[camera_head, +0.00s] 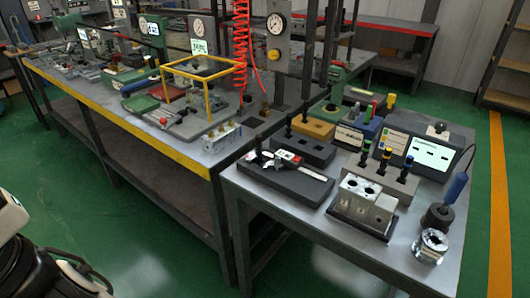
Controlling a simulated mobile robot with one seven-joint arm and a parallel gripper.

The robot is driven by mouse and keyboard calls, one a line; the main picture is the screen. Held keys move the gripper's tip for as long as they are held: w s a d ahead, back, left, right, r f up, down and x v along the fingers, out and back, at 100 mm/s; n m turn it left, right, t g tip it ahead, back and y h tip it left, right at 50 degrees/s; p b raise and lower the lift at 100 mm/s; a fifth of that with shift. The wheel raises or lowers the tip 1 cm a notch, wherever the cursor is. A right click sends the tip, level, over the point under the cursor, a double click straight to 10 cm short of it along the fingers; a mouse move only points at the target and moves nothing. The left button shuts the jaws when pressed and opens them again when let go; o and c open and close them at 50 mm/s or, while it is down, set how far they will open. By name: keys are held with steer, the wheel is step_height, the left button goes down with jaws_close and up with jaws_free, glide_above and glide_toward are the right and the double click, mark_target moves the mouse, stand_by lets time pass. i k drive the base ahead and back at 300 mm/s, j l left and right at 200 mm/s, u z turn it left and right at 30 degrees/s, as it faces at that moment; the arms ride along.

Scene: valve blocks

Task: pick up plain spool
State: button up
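No single piece can be told for sure as the plain spool at this size. A shiny metal cylinder (431,247) stands near the table's right front edge. My gripper's fingers do not show; only white and black parts of my arm appear at the lower left.
The right table (300,223) has bare room along its front edge. A dark tray with a caliper (285,180), a display box (428,152) and a dark cylinder with a blue-handled tool (437,216) crowd it. A long yellow-edged bench (130,120) stands left; a red coiled hose (241,45) hangs behind.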

mark_target(258, 138)
steer(key=i+j, duration=0.1)
steer(key=i, duration=0.75)
